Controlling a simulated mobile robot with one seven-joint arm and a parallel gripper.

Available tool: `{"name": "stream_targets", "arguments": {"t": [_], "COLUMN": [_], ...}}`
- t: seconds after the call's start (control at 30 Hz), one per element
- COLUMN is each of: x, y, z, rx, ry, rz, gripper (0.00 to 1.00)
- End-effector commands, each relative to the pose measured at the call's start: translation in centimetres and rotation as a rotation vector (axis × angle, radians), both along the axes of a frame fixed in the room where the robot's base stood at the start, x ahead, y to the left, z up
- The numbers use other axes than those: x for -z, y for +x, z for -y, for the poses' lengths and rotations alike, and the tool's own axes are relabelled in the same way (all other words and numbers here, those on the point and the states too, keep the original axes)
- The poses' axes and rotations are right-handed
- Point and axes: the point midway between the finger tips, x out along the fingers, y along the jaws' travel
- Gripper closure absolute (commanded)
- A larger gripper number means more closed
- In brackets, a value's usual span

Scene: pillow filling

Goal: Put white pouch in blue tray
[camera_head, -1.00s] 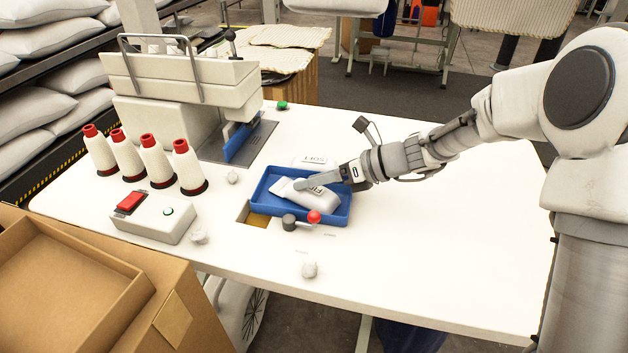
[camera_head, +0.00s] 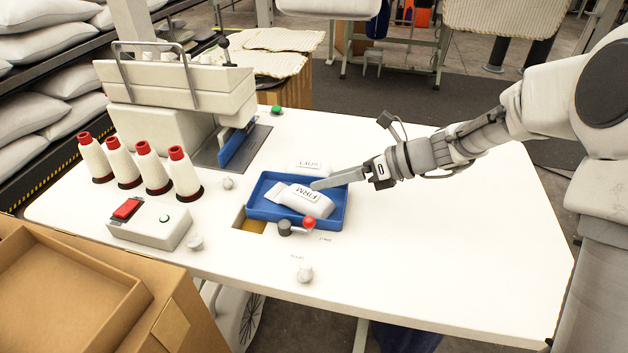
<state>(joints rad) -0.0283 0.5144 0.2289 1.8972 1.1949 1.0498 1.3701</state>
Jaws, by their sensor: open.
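The white pouch (camera_head: 307,202), labelled "FIRM", lies inside the blue tray (camera_head: 339,221) on the white table. It sits at a slant, with one end towards the tray's right front wall. My gripper (camera_head: 322,184) is open and empty, just right of and above the pouch, over the tray's back right rim. It appears apart from the pouch. Only one finger shows clearly; the other is hidden.
A dark knob (camera_head: 285,228) and a red ball knob (camera_head: 309,222) stand at the tray's front edge. Thread cones (camera_head: 145,167), a control box (camera_head: 150,223) and a sewing machine (camera_head: 180,95) are to the left. The table (camera_head: 440,240) is clear at right.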

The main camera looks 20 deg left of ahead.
Motion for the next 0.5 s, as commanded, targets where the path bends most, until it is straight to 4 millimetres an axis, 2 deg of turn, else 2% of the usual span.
{"name": "stream_targets", "arguments": {"t": [0.03, 0.2, 0.33, 0.5], "x": [-0.8, -2.2, -2.7, -3.0], "y": [0.2, 0.5, 0.6, 0.6], "z": [1.1, 3.7, 4.8, 5.3], "rx": [0.004, 0.003, 0.001, 0.000], "ry": [-0.001, 0.000, -0.001, 0.000], "rz": [0.001, 0.001, 0.000, -0.001], "gripper": [0.05, 0.05, 0.05, 0.05]}}
